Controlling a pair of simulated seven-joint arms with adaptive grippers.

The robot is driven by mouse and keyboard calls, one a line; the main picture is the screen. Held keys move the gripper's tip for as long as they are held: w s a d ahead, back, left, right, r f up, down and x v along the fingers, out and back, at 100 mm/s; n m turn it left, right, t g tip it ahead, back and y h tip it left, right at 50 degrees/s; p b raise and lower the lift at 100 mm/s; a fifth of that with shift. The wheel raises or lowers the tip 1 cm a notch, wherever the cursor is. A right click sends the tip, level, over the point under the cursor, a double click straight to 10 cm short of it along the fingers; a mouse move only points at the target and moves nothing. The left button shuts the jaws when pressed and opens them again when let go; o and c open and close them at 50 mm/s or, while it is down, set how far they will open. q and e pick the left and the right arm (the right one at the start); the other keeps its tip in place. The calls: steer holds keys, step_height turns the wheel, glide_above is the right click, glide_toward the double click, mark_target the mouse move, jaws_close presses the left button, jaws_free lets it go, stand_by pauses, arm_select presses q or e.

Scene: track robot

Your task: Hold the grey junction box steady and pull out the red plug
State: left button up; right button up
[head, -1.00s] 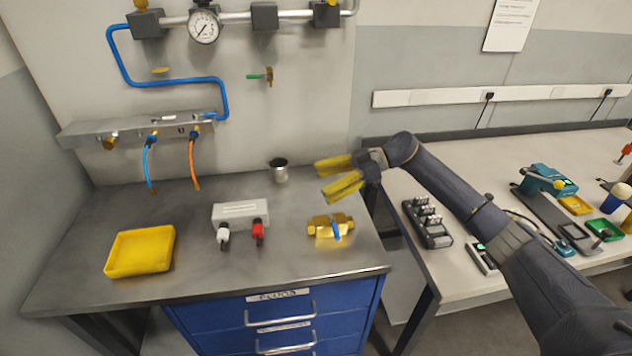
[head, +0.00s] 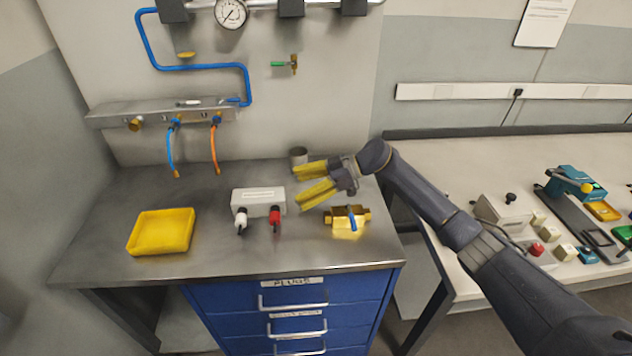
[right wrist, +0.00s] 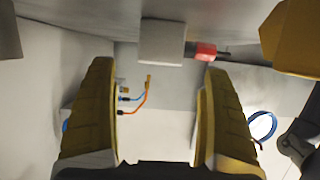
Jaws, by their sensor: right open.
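The grey junction box (head: 258,201) sits on the steel bench, left of centre. The red plug (head: 275,214) is in its front right, beside a white plug (head: 240,217) on the left. My right gripper (head: 300,190) is open and empty, its yellow fingers pointing left, just right of the box and apart from it. In the right wrist view the box (right wrist: 162,42) and the red plug (right wrist: 205,50) show at the top, beyond the gap between the fingers (right wrist: 160,78). The white plug cannot be made out there. My left gripper is not in view.
A brass valve (head: 336,216) with a blue handle lies below my right gripper. A metal cup (head: 298,157) stands behind it. A yellow tray (head: 162,232) is at the left. Blue (head: 170,150) and orange (head: 214,150) hoses hang behind the box. The bench between tray and box is clear.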

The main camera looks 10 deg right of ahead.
mark_target(283, 193)
steer(key=shift+x, duration=2.6)
